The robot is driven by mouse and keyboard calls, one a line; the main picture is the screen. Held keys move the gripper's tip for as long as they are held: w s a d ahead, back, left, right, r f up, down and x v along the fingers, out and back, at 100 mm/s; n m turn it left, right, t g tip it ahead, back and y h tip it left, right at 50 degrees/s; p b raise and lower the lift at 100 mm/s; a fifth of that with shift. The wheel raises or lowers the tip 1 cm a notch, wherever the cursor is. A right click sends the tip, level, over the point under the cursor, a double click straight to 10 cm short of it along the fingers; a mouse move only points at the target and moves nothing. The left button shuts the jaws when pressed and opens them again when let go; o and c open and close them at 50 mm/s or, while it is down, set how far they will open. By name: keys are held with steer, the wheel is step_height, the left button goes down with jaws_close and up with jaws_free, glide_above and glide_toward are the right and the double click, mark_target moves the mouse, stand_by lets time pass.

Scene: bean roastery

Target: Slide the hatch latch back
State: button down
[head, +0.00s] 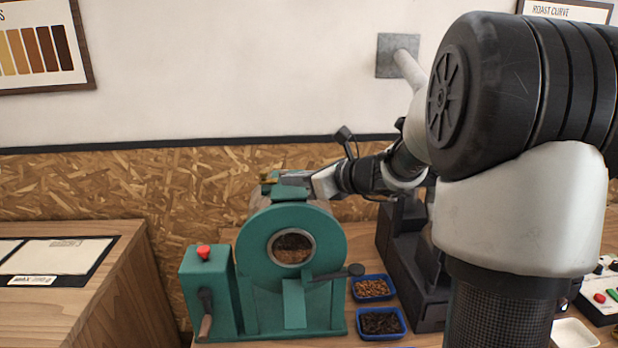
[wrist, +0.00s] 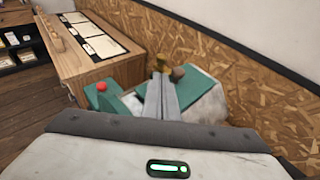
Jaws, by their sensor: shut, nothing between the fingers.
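The green roaster (head: 325,235) stands on the table, with a round window in its front. Its top carries a small brass-coloured part (head: 268,178), likely the hatch latch, which also shows in the wrist view (wrist: 157,62). My gripper (head: 282,180) reaches in from the right over the roaster's top. In the wrist view, my gripper's fingers (wrist: 161,76) are together, with their tips right at the brass part. I cannot tell whether they touch it. The fingers hide part of the hatch area, and the latch's position is too small to read.
A red knob (head: 204,251) and a crank (head: 206,312) are on the roaster's left box. Two blue trays of beans (head: 388,335) and a dark stepped stand (head: 432,310) are to its right. A wooden counter (head: 130,275) stands at left. The wall is close behind.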

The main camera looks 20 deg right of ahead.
mark_target(278, 189)
steer(key=x, duration=0.2)
steer(key=r+x, duration=0.1)
steer(key=x, duration=0.2)
steer(key=shift+w+a+p, duration=0.15)
steer(key=shift+w+p, duration=0.15)
